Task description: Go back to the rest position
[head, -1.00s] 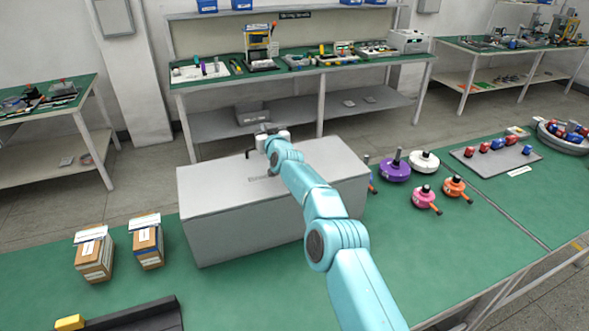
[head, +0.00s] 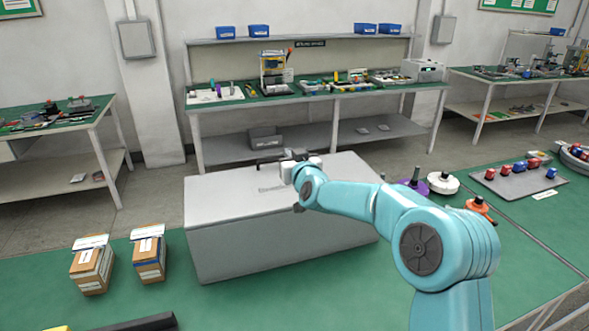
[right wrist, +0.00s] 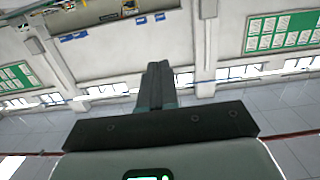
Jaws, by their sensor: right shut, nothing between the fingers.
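My right arm comes in from the lower right of the head view and bends across the green table. Its wrist ends at my right gripper (head: 272,160), which shows dark and small above the top of the large grey box (head: 285,245). In the right wrist view the two dark fingers of my right gripper (right wrist: 158,85) lie together, shut, with nothing between them. The view behind them is of walls and windows, tilted upside down. Whether the gripper touches the box lid cannot be told. My left gripper is not in view.
Two small cartons (head: 92,265) stand left of the grey box. Purple, white and orange hub parts (head: 443,183) and a grey tray (head: 500,190) lie on the right of the green table (head: 375,300). A black edge shows at the lower left. A workbench (head: 310,98) stands behind.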

